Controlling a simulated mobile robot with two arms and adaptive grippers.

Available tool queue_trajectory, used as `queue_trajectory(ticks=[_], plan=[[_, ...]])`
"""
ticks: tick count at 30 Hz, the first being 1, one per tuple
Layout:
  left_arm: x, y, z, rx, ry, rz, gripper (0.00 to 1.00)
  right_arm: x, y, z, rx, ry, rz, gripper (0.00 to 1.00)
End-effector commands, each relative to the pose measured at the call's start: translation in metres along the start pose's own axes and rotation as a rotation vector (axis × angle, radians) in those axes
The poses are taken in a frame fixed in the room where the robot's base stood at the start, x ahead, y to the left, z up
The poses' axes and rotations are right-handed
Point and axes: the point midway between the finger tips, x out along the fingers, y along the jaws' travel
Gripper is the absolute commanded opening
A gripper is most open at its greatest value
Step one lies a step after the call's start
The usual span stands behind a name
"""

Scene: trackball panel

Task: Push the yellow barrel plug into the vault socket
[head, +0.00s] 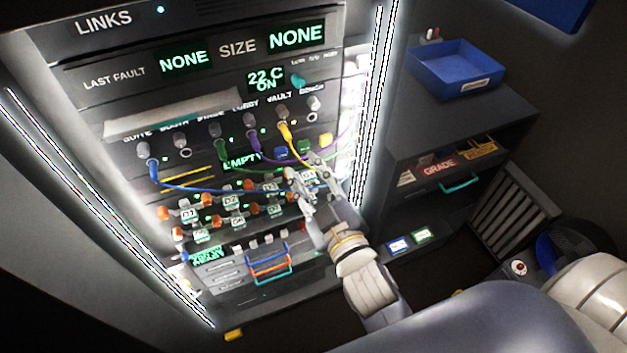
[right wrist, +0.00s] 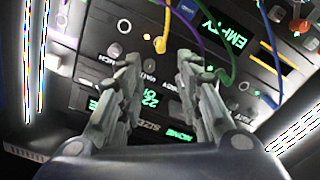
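The yellow barrel plug (head: 284,127) is at the vault socket (head: 282,111), under the VAULT label, with its yellow cable hanging down to the right. How deep it sits I cannot tell. In the right wrist view the yellow plug (right wrist: 160,43) shows beyond the fingertips, between the two fingers, apart from them. My right gripper (head: 307,173) is in front of the panel, below the vault socket, covering part of the lower rows. In the right wrist view the right gripper (right wrist: 160,66) has its fingers apart with nothing between them. My left gripper is not in view.
A blue cable (head: 200,190) and a purple cable (head: 270,160) hang across the panel beside neighbouring sockets. A ledge (head: 170,115) juts out above the socket row. A blue tray (head: 455,70) stands on the dark cabinet at the right.

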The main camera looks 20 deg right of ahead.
Motion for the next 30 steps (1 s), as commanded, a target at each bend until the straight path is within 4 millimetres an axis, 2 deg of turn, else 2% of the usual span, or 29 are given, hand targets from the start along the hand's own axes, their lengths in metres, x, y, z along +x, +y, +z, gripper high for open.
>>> queue_trajectory(ticks=[3, 7, 25, 28, 30], plan=[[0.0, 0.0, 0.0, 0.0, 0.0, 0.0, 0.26, -0.012, 0.0, 0.001, 0.0, -0.002, 0.0, 0.33], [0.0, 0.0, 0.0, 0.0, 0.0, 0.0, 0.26, -0.019, 0.0, 0.0, -0.001, 0.0, 0.001, 0.33], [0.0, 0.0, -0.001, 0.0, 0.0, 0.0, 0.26, -0.02, -0.001, 0.001, 0.0, -0.001, -0.001, 0.33], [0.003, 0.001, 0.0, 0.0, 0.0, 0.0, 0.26, -0.018, -0.012, 0.015, 0.005, -0.021, -0.021, 0.33], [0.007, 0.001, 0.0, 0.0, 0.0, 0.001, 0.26, -0.016, -0.031, 0.038, 0.016, -0.054, -0.054, 0.33]])
